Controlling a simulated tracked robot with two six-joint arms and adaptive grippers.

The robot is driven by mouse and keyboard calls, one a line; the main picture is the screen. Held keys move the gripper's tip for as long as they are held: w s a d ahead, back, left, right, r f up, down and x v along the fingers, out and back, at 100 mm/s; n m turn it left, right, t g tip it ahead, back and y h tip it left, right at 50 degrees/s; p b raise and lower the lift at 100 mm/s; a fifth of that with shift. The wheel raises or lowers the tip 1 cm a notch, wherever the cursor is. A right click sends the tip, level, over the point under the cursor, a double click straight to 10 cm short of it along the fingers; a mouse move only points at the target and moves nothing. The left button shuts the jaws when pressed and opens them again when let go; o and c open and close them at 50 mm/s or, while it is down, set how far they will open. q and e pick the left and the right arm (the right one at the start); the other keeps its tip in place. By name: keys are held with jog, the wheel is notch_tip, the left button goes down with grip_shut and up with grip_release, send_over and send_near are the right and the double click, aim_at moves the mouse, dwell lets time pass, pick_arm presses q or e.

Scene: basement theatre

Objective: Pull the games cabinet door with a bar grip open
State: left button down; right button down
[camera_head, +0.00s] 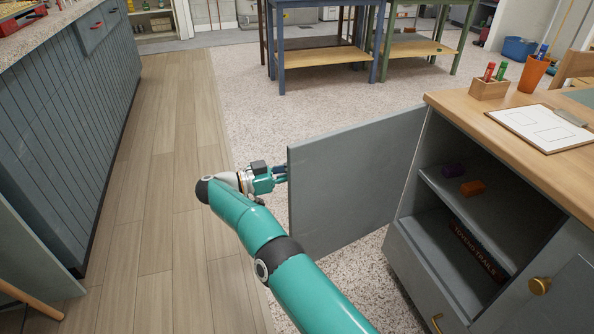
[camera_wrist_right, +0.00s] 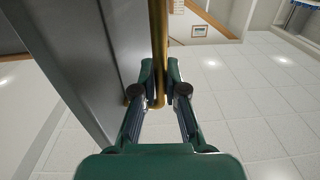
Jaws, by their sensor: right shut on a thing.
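The games cabinet door (camera_head: 355,185) is a grey panel standing wide open, swung well out from the cabinet (camera_head: 437,275) and exposing its shelves. My right gripper (camera_head: 280,174) is at the door's free edge, on the far side from the head camera. In the right wrist view the brass bar grip (camera_wrist_right: 158,40) runs upright beside the grey door (camera_wrist_right: 100,60). My right gripper (camera_wrist_right: 160,75) is shut on this bar, one finger on each side. The bar is hidden behind the door in the head view. My left gripper is not in view.
The wooden top holds a clipboard (camera_head: 540,127) and an orange cup (camera_head: 532,74). A blue-grey counter (camera_head: 65,130) stands left. Floor between is clear.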

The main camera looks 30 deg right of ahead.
jog(key=shift+a, duration=0.15)
jog(key=c, duration=1.3)
grip_release()
jog(key=shift+w, duration=0.1)
jog(key=shift+o, duration=0.5)
